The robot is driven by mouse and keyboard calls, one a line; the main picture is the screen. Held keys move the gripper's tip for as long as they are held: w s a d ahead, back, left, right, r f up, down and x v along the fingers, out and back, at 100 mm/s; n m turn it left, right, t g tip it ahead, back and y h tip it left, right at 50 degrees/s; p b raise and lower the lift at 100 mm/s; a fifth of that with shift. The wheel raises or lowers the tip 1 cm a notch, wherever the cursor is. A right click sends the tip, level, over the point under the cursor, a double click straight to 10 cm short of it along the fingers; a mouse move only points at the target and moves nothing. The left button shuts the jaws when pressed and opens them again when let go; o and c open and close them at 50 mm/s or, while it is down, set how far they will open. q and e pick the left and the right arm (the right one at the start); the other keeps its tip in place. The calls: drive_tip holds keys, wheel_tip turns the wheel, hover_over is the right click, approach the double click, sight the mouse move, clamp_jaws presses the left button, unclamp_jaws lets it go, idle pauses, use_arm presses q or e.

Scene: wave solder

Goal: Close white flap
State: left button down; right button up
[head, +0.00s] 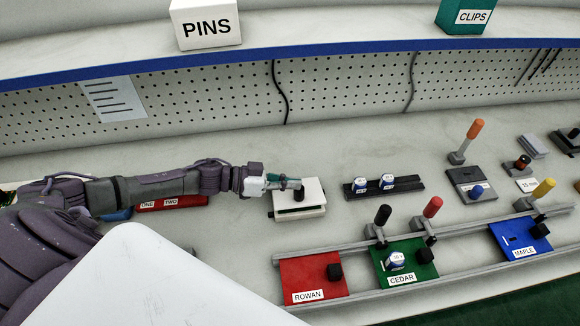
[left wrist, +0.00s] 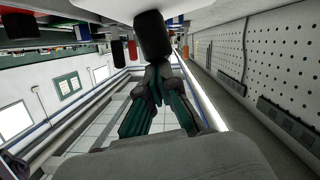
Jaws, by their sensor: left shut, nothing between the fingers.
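The white flap (head: 312,188) is the top of a small pale box on the bench, in the middle of the head view. A black knob (head: 299,194) stands on it. The flap looks nearly flat over the box; I cannot tell whether a gap remains beneath it. My left gripper (head: 296,183) reaches in from the left with its fingers shut at the knob. In the left wrist view the shut fingertips (left wrist: 158,70) are right by the black knob (left wrist: 152,33), outside it; whether they touch it is unclear. My right gripper is not seen.
To the right of the box is a black rack (head: 412,187) with two labelled white-blue parts. In front, rails (head: 350,293) carry red, green and blue plates with upright handles. A red tray (head: 180,203) lies under my left arm. A pegboard wall (head: 330,90) stands behind.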

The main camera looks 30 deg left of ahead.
use_arm(q)
drive_tip(key=shift+s+d+f+m+t, duration=0.3)
drive_tip(key=shift+s+d+f+m, duration=0.05)
drive_tip(key=shift+s+f+m, duration=0.15)
drive_tip(key=shift+s+d+f, duration=0.2)
drive_tip(key=shift+s+f, duration=0.05)
drive_tip(key=shift+f, duration=0.25)
